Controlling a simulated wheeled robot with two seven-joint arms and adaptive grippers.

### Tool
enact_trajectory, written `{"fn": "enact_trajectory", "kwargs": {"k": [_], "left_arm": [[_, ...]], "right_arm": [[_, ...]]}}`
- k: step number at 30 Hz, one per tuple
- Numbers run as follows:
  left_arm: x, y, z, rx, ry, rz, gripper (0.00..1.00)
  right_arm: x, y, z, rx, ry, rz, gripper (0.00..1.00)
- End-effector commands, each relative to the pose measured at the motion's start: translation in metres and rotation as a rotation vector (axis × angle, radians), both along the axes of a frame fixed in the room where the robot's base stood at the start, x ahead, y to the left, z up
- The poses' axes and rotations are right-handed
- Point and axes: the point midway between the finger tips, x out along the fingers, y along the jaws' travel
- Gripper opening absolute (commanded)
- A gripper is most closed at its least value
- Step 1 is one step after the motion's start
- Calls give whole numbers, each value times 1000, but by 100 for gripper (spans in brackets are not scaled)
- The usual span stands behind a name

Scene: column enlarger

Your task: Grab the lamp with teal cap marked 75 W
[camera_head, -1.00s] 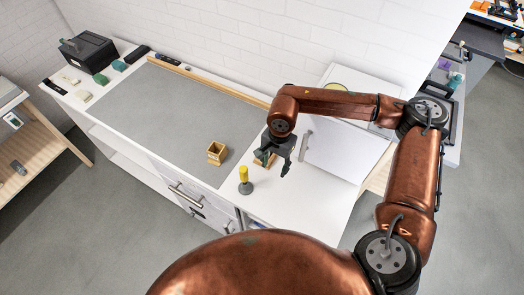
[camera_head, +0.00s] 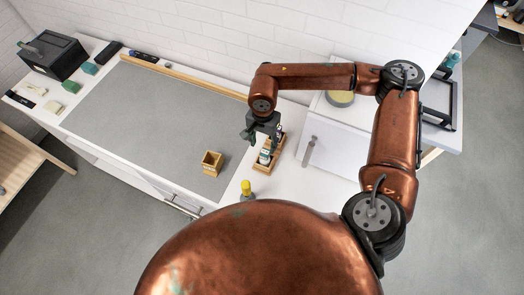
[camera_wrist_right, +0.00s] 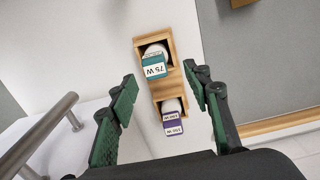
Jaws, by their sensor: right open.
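The lamp with the teal cap marked 75 W (camera_wrist_right: 154,66) sits in one compartment of a wooden holder (camera_wrist_right: 138,43). The mark reads upside down in the right wrist view. A lamp with a purple cap (camera_wrist_right: 173,128) sits in the other compartment; its mark is too small to read surely. My right gripper (camera_wrist_right: 162,88) is open and empty, with its fingers on either side of the view of the holder. In the head view my right gripper (camera_head: 262,132) is above the holder (camera_head: 278,152) and partly hides it. My left gripper is not in view.
A small wooden box (camera_head: 212,158) and a yellow-topped bottle (camera_head: 246,187) stand nearby on the counter. A white unit with a bar handle (camera_head: 308,152) is right of the holder; the handle also shows in the wrist view (camera_wrist_right: 48,133). The grey mat (camera_head: 150,115) is mostly clear.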

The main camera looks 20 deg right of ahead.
Motion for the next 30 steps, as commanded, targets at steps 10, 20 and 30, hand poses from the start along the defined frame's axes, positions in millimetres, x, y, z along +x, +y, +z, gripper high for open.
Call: {"fn": "enact_trajectory", "kwargs": {"k": [10, 20, 30], "left_arm": [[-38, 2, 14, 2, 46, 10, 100], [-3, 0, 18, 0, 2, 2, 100], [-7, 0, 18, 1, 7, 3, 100]], "right_arm": [[1, -6, -41, 0, 4, 3, 45], [1, -8, -65, 2, 1, 0, 45], [1, -8, -64, 1, 1, 0, 29]]}}
